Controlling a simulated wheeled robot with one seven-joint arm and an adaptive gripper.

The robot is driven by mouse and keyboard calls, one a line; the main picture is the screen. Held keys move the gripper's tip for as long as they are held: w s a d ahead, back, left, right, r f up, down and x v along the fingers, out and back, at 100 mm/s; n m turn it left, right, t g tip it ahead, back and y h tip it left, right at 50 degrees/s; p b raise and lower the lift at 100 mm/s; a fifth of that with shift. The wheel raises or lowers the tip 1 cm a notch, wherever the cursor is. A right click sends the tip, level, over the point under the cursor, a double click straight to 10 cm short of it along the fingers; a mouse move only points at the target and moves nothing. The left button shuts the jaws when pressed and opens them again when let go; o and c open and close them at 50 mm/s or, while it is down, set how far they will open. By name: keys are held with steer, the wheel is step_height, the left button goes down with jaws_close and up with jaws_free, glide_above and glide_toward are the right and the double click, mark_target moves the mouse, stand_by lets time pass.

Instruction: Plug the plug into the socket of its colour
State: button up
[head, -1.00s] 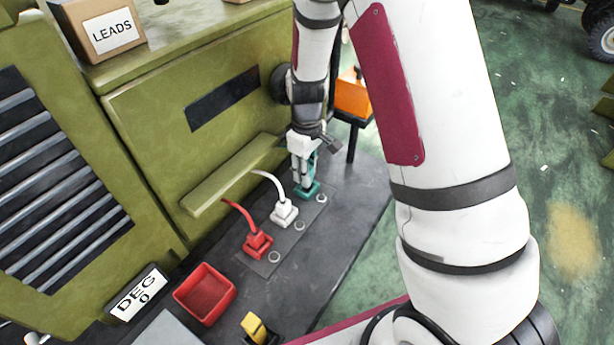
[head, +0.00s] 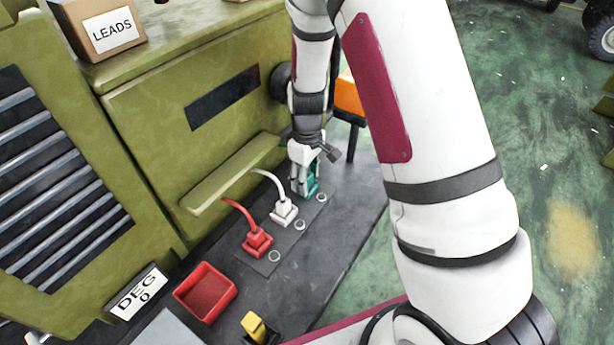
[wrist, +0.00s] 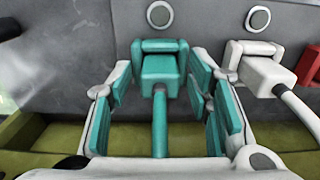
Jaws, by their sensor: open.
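The teal plug (wrist: 160,69), with its teal cord, stands at the teal socket block (wrist: 160,46) in the wrist view. The plug body meets the block with no clear gap; how deep it sits cannot be told. My gripper (wrist: 160,75) is open, one finger on each side of the plug, with a gap on both sides. In the head view my gripper (head: 303,186) is low over the teal plug (head: 312,186) and partly hides it. A white plug (head: 283,212) and a red plug (head: 257,242) stand in the same row, each with its own-coloured cord.
The grey plate (head: 268,264) carries a round disc beside each plug. A red tray (head: 205,293) and a yellow block (head: 254,326) in a dark holder are nearer. The olive cabinet (head: 165,120) with a ledge rises behind. An orange box (head: 347,95) stands beyond my gripper.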

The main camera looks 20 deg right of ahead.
steer(key=s+r+m+t, duration=0.1)
steer(key=s+r, duration=0.1)
steer(key=r, duration=0.8)
steer(key=s+r+m, duration=0.1)
steer(key=s+r, duration=0.2)
steer(key=r, duration=0.8)
steer(key=s+r+m+t, duration=0.1)
steer(key=s+r, duration=0.3)
steer(key=s, duration=0.6)
steer(key=s+r+m+t, duration=0.2)
steer(key=s+r+m, duration=0.2)
steer(key=s, duration=0.6)
steer(key=shift+d+r, duration=0.2)
steer(key=shift+r, duration=0.5)
steer(key=shift+s, duration=0.1)
